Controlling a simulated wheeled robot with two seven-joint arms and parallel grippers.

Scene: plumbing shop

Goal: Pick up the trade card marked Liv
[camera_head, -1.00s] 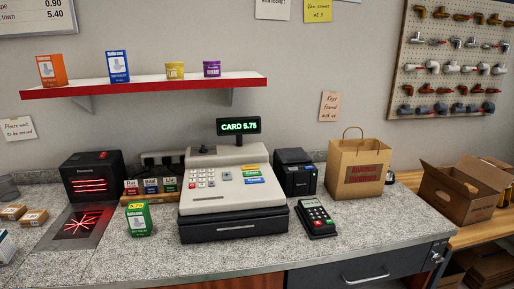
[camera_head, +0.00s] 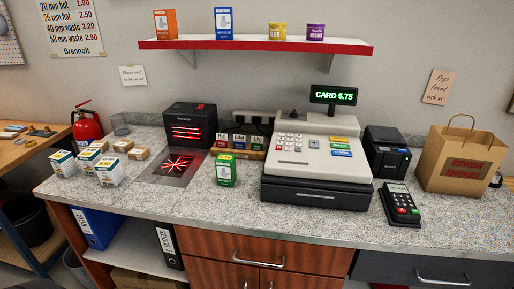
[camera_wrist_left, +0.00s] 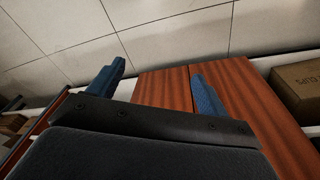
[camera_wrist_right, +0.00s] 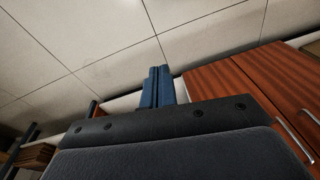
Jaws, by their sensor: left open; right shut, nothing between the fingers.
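Three small trade cards stand side by side in a wooden holder (camera_head: 250,154) on the counter, left of the till. The left card (camera_head: 222,141) is red and the middle card (camera_head: 239,142) is blue. The right card (camera_head: 257,143) has a green lower part, and its small label seems to read Liv. Neither gripper shows in the head view. In the left wrist view, my left gripper (camera_wrist_left: 160,84) is open and empty, with cabinet doors and floor beyond it. In the right wrist view, my right gripper (camera_wrist_right: 158,86) is shut and empty.
The till (camera_head: 318,165) stands right of the holder. A green and white box (camera_head: 225,171) stands in front of the holder's left end. A black scanner (camera_head: 190,127) with a lit plate (camera_head: 176,168) is to the left. The front counter strip is clear.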

